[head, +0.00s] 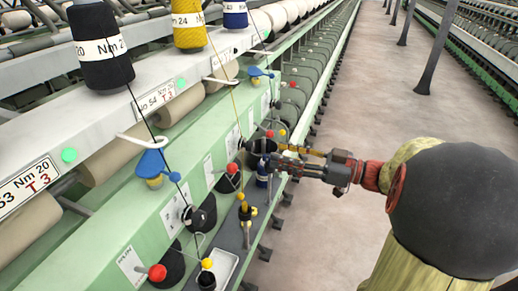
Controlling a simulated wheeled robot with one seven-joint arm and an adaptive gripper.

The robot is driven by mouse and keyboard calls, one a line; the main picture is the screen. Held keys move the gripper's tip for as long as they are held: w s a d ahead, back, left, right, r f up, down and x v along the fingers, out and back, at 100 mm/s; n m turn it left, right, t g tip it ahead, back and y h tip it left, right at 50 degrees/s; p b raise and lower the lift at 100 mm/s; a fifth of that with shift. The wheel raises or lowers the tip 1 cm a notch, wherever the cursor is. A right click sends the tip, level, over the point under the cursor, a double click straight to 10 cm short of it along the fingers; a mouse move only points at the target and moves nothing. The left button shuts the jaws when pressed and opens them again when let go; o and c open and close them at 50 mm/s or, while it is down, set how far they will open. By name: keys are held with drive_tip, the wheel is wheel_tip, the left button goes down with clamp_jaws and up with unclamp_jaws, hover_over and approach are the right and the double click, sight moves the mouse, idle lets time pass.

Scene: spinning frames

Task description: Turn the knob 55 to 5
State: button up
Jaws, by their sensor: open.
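My gripper (279,158) reaches in from the right at the green machine front (130,215). Its fingers point left, beside a dark round part (260,147) and just above a small blue bobbin (262,179). The fingers overlap the dark part in the picture, so I cannot tell whether they touch it. The jaws are open. No number 55 is readable, so I cannot tell which part is knob 55.
Black (101,70), yellow (188,36) and blue (235,20) yarn cones stand on the upper rail, with threads running down.

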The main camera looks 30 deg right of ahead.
sight(253, 148)
drive_tip(key=b+x, duration=0.1)
drive_tip(key=x, duration=0.6)
drive_tip(key=shift+w+a, duration=0.15)
drive_tip(key=shift+w, duration=0.05)
clamp_jaws()
idle(0.4)
